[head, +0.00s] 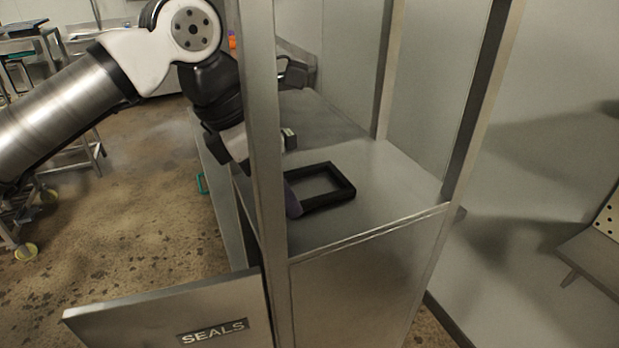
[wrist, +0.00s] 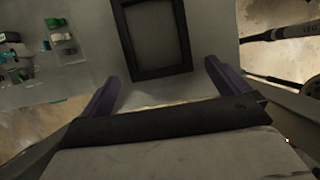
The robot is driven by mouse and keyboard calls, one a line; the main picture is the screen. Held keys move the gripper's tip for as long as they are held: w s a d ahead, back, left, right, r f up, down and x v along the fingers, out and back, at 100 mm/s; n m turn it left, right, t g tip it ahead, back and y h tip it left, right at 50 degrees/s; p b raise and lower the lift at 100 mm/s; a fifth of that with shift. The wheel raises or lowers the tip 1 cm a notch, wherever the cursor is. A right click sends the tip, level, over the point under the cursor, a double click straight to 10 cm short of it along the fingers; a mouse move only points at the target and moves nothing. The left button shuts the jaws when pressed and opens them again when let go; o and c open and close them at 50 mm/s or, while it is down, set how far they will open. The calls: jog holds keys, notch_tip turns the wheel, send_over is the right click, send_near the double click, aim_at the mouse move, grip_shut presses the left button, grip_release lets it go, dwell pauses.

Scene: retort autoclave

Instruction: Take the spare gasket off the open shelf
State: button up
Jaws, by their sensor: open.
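The spare gasket, a black rectangular frame (head: 339,181), lies flat on the metal open shelf (head: 385,185). In the wrist view the gasket (wrist: 187,65) is ahead of my gripper, near the top middle. My gripper (wrist: 160,82) is open, with its two purple fingers spread apart and nothing between their tips. In the head view one purple fingertip (head: 293,203) shows at the gasket's near left side; I cannot tell if it touches. A shelf post hides part of my gripper there.
The shelf's upright posts (head: 262,130) stand close to my arm. An open door panel marked SEALS (head: 170,315) swings out below at the front left. Bare shelf surface lies right of the gasket.

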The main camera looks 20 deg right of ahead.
jog(key=shift+d+r, duration=0.15)
jog(key=shift+d, duration=0.7)
jog(key=shift+d+f+p, duration=0.15)
jog(key=shift+f+p, duration=0.35)
jog(key=shift+f, duration=0.2)
jog(key=shift+c, duration=0.4)
jog(key=c, duration=0.9)
jog(key=shift+r+b, duration=0.15)
jog(key=shift+b, duration=0.6)
